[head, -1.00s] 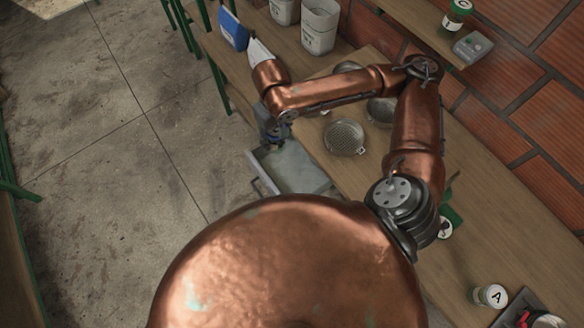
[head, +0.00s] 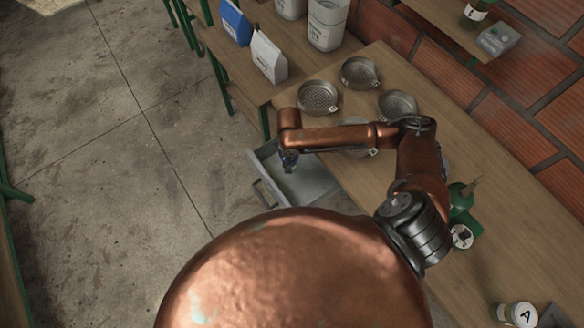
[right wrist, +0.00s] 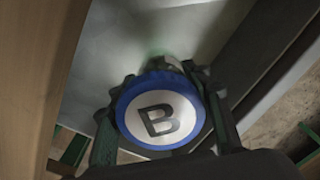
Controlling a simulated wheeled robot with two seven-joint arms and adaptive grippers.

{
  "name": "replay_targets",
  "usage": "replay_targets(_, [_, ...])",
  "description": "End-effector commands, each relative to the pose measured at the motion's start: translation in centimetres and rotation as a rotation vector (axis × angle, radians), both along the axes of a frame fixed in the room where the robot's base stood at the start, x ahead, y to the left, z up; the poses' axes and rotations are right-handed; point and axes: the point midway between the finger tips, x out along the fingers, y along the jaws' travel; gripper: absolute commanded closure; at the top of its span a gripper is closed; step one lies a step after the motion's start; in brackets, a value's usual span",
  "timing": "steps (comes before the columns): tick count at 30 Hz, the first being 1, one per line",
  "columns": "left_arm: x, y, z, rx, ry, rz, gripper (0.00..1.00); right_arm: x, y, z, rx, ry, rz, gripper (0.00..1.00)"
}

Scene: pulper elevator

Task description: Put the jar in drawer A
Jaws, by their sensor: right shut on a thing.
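My right gripper (head: 289,160) is shut on a jar (right wrist: 160,112) with a blue-rimmed white lid marked B. The right wrist view shows the lid facing the camera between the two fingers. In the head view the gripper points down over an open grey drawer (head: 313,184), which juts out from under the wooden table. The drawer's grey inside (right wrist: 125,40) shows beyond the jar in the wrist view. I cannot tell whether the jar touches the drawer floor. No letter on the drawer is readable. My left gripper is not in view.
Several metal strainers (head: 318,96) stand on the table (head: 500,215). A white bag (head: 268,58) and a blue bag (head: 235,24) stand at the back left.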

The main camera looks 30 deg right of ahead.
Motion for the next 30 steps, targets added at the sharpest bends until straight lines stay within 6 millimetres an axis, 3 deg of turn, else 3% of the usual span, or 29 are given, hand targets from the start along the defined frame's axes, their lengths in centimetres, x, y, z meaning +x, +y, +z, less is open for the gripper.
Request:
replay_targets(5, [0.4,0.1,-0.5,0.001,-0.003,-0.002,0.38,0.1,0.0,-1.8,-0.001,-0.002,0.0,0.86])
replay_targets(12, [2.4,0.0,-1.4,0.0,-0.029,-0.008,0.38,0.1,0.0,-5.5,-0.001,-0.001,-0.001,0.86])
replay_targets(24, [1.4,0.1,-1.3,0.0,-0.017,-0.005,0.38,0.1,0.0,-5.9,-0.001,-0.002,-0.001,0.86])
replay_targets(25, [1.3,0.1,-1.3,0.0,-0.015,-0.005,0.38,0.1,0.0,-5.9,-0.001,-0.002,-0.001,0.53])
replay_targets(30, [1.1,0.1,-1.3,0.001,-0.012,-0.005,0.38,0.0,0.0,-5.9,-0.001,-0.002,-0.001,0.42])
